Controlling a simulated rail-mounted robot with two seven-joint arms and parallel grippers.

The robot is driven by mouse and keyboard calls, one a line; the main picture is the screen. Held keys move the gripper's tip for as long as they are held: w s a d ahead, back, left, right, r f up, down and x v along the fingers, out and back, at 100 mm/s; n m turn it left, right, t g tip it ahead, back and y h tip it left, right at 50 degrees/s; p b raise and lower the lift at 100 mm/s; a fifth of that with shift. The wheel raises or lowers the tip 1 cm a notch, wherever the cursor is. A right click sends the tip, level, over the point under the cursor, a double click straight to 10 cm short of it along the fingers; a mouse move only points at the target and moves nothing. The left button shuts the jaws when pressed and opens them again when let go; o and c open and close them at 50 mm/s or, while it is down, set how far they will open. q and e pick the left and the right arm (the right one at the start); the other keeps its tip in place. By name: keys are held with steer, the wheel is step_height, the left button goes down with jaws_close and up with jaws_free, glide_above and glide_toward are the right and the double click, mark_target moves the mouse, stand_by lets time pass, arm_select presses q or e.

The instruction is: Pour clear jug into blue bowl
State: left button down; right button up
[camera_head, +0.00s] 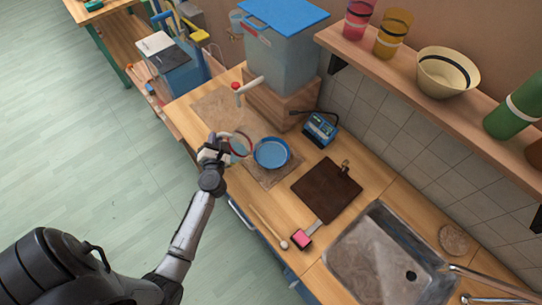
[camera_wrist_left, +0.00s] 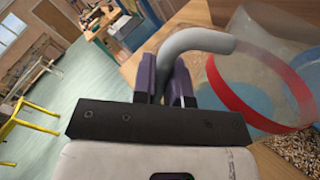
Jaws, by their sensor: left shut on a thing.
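My left gripper (camera_head: 217,142) is shut on the handle of the clear jug (camera_head: 239,147), which has a red band. In the left wrist view the gripper fingers (camera_wrist_left: 176,82) close around the pale grey handle, and the see-through jug body (camera_wrist_left: 255,85) fills the right side. The blue bowl (camera_head: 271,153) sits on a brown mat on the counter, just right of the jug. The jug looks tilted toward the bowl; I cannot tell whether anything flows from it. Blue shows through the jug's wall in the wrist view. My right gripper is not in view.
A clear water tank with a blue lid (camera_head: 287,22) stands behind on a wooden block, its tap (camera_head: 248,87) reaching forward. A small blue device (camera_head: 320,130), a dark board (camera_head: 327,190) and a pink-headed tool (camera_head: 302,237) lie right of the bowl, before the sink (camera_head: 385,262).

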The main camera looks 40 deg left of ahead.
arm_select(q)
steer(key=shift+s+a, duration=0.1)
steer(key=shift+a, duration=0.05)
steer(key=shift+r, duration=0.1)
steer(key=shift+a+n, duration=0.1)
steer(key=shift+n, duration=0.3)
steer(key=shift+s+a+f, duration=0.2)
steer(key=shift+s+f, duration=0.05)
steer(key=shift+f, duration=0.05)
steer(key=s+a+f+n+b, duration=0.3)
steer(key=f+n+b, duration=0.2)
steer(key=n+b, duration=0.1)
steer(key=shift+s+a+f+n, duration=0.15)
steer(key=shift+a+f+n, duration=0.05)
steer(key=shift+n, duration=0.3)
steer(key=shift+a, duration=0.1)
